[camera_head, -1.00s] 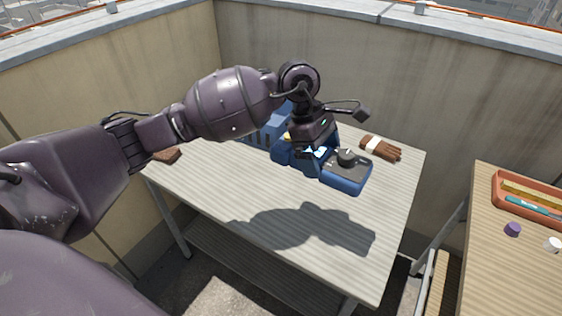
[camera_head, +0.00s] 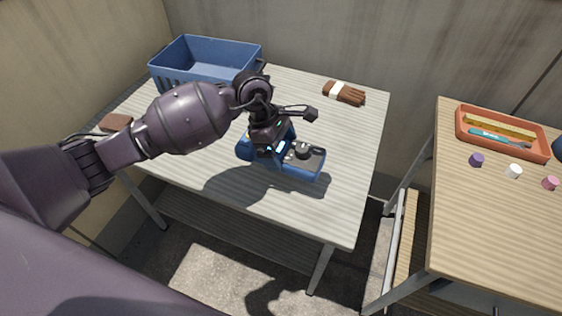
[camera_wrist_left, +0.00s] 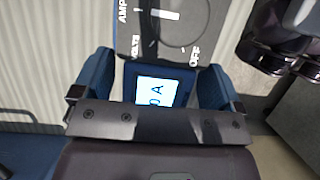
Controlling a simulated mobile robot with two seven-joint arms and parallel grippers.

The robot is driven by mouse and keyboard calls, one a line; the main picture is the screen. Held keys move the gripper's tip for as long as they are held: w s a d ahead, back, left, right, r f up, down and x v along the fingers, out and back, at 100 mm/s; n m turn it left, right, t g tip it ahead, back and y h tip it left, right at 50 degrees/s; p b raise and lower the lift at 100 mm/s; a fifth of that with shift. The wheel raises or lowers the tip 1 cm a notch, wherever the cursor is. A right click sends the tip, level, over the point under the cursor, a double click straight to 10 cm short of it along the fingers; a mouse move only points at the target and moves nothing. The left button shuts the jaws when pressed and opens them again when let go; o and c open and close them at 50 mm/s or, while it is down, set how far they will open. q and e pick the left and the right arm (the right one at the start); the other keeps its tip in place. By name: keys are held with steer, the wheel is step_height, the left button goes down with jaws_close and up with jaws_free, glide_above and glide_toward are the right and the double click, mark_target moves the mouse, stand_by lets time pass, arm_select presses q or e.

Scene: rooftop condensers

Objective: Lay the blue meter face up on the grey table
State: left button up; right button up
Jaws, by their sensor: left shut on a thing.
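The blue meter (camera_head: 305,163) has a dark grey face with a round dial and a lit screen. My left gripper (camera_head: 268,145) is shut on it near the screen end, with the dial end pointing right. Its face is up and looks roughly level. It is low over the grey table (camera_head: 345,190); I cannot tell whether it touches. In the left wrist view the meter (camera_wrist_left: 172,22) shows its dial lettering and screen between the fingers of the left gripper (camera_wrist_left: 157,88). My right gripper is not in view.
A blue basket (camera_head: 205,60) stands at the table's back left. Brown gloves (camera_head: 345,93) lie at the back right, and a brown block (camera_head: 117,122) at the left edge. The table's front right is clear. A wooden table (camera_head: 490,225) to the right holds an orange tray (camera_head: 503,146) and small caps.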

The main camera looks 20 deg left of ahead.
arm_select(q)
step_height(320, 180, down, 5)
steer(key=shift+r+b, duration=0.1)
steer(key=shift+b, duration=0.35)
steer(key=shift+f, duration=0.35)
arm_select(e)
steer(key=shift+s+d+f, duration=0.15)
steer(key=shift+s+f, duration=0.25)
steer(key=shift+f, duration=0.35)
arm_select(q)
steer(key=shift+f, duration=0.1)
steer(key=o, duration=0.9)
